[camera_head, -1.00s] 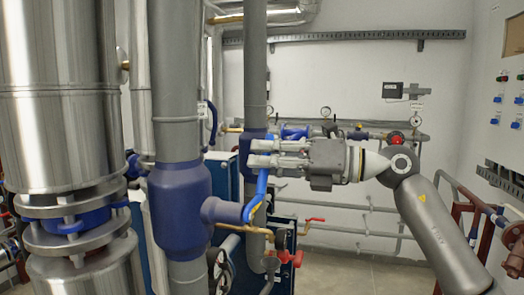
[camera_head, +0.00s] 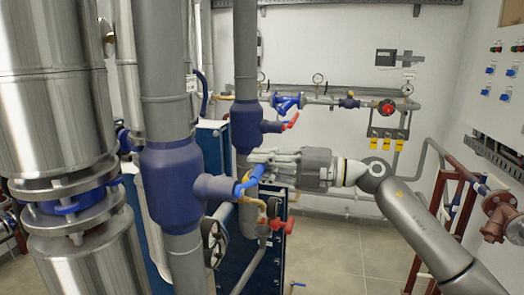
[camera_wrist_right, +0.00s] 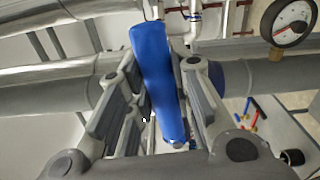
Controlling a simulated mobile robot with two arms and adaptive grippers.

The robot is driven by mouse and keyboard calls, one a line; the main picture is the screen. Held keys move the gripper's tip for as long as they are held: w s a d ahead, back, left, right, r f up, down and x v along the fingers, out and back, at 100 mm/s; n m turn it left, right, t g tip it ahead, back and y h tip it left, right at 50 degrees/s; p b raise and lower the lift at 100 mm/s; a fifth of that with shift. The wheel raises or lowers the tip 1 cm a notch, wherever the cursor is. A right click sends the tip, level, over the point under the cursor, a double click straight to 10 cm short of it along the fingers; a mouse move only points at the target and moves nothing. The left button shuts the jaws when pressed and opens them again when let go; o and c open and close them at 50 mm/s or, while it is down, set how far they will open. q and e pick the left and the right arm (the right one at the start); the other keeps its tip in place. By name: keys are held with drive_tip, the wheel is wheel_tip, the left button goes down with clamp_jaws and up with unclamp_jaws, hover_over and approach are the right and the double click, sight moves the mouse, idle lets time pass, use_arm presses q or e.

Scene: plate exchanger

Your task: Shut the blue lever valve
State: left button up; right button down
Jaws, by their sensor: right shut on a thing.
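The blue lever (camera_head: 252,181) is on the side stub of a dark blue valve body (camera_head: 178,185) on the thick grey vertical pipe. In the head view it slants up to the right from the stub's end. My right gripper (camera_head: 262,162) comes in from the right, its fingers at the lever's outer part and hiding some of it. In the right wrist view the blue lever (camera_wrist_right: 158,80) stands between the two fingers of my right gripper (camera_wrist_right: 155,95), which is shut on it. My left gripper is not in view.
A red lever (camera_head: 291,121) is on the pipe behind, and red valve handles (camera_head: 280,224) are below my gripper. A large steel column (camera_head: 50,90) stands at left. A pressure gauge (camera_wrist_right: 293,22) is close to the right wrist camera's right side. Open floor (camera_head: 335,255) is at lower right.

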drive_tip(key=shift+f+m, duration=0.6)
drive_tip(key=shift+f, duration=0.1)
drive_tip(key=c, duration=1.3)
unclamp_jaws()
drive_tip(key=shift+o, duration=0.2)
drive_tip(key=shift+d, duration=0.2)
drive_tip(key=v, duration=1.1)
drive_tip(key=shift+d, duration=0.3)
drive_tip(key=shift+s, duration=0.1)
